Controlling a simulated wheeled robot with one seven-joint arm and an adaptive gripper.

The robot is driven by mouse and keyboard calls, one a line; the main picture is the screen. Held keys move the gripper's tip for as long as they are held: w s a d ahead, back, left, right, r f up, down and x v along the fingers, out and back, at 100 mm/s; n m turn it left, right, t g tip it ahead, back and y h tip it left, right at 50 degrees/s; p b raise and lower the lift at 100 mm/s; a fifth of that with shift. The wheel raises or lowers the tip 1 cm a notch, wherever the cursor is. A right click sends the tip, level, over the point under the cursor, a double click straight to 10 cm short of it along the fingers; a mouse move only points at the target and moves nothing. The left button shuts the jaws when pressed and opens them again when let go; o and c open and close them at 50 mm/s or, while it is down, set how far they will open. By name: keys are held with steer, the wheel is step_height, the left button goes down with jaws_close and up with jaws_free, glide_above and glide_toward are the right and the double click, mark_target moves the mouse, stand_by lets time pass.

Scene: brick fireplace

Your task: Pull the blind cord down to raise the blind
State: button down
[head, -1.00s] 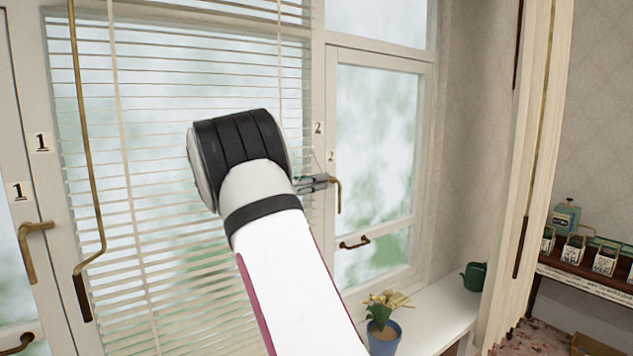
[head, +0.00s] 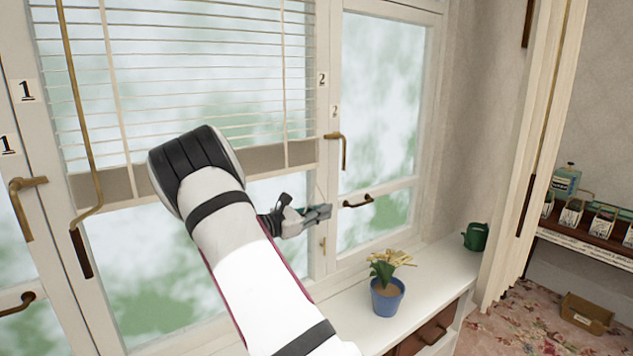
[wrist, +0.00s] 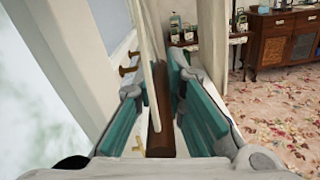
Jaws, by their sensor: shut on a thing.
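The white slatted blind (head: 200,95) covers the upper part of the left window in the head view. Its beige bottom rail (head: 262,158) hangs roughly level, with bare glass below. My gripper (head: 322,212) is beside the window's right post, below the rail. In the wrist view, the pale cord (wrist: 151,40) and its brown pull (wrist: 160,110) run between the teal finger pads of my gripper (wrist: 178,92). My gripper is shut on the cord. The exact contact is hard to make out, and the cord is barely visible in the head view.
A white sill (head: 435,280) lies below, with a blue flowerpot (head: 387,299) and a green watering can (head: 475,236). Brass window handles (head: 343,150) are close to my gripper. A brass rod (head: 78,110) hangs at left. Patterned carpet (head: 520,325) lies at right.

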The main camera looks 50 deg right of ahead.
step_height(320, 180, down, 17)
steer(key=b, duration=0.3)
steer(key=shift+s+f+b, duration=0.15)
steer(key=shift+b, duration=0.2)
steer(key=c, duration=1.6)
jaws_free()
steer(key=shift+c, duration=0.2)
steer(key=shift+a+r, duration=0.1)
steer(key=shift+r, duration=0.1)
steer(key=v, duration=1.2)
